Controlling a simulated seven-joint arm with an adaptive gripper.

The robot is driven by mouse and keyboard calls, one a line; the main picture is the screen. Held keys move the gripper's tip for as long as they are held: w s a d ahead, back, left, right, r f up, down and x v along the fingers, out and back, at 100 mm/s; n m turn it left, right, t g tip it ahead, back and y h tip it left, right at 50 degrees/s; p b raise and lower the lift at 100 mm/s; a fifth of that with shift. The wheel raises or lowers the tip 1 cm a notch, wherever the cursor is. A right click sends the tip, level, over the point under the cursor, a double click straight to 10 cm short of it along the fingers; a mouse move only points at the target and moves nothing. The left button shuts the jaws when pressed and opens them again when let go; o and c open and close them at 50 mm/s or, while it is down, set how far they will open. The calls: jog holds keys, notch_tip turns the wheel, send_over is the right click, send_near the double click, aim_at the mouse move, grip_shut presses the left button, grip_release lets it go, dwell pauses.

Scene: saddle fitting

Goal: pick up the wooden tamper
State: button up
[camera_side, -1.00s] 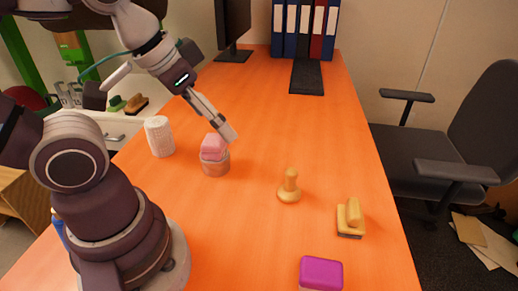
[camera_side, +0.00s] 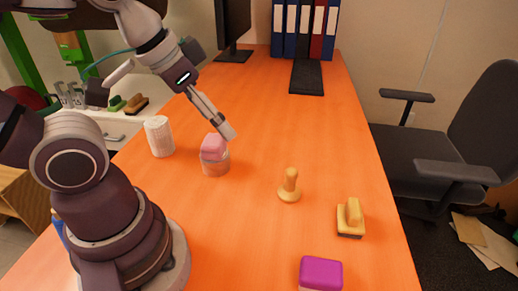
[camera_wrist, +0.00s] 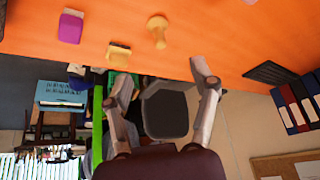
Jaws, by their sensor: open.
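The wooden tamper (camera_side: 289,187) stands upright on the orange table, its round base down and its knob up. It also shows in the wrist view (camera_wrist: 157,30), near the top middle, beyond my fingertips. My gripper (camera_side: 227,131) is above the table, up and to the left of the tamper in the side view, close to a pink block. In the wrist view my gripper (camera_wrist: 162,72) has its two fingers spread wide with nothing between them. It is apart from the tamper.
A pink block (camera_side: 213,146) sits in a clear cup (camera_side: 215,166), beside a white roll (camera_side: 159,137). A wooden-handled brush (camera_side: 351,218) and a purple block (camera_side: 320,272) lie to the tamper's right and front. The table (camera_side: 270,110) is clear behind the tamper. A black monitor stands at the back.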

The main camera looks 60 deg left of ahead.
jog(key=w+m+g, duration=0.2)
jog(key=w+m, duration=0.5)
jog(key=m, duration=0.3)
jog(key=m+g, duration=0.2)
jog(key=m, duration=0.7)
send_near(291, 171)
jog(key=shift+w+a+f+m+g, duration=0.15)
jog(key=shift+w+f+m+g, duration=0.2)
jog(key=shift+f+m, duration=0.55)
jog(key=f, duration=0.9)
jog(key=shift+w+d+f, duration=0.2)
jog(key=shift+w+f, duration=0.05)
jog(key=shift+w, duration=0.15)
grip_shut()
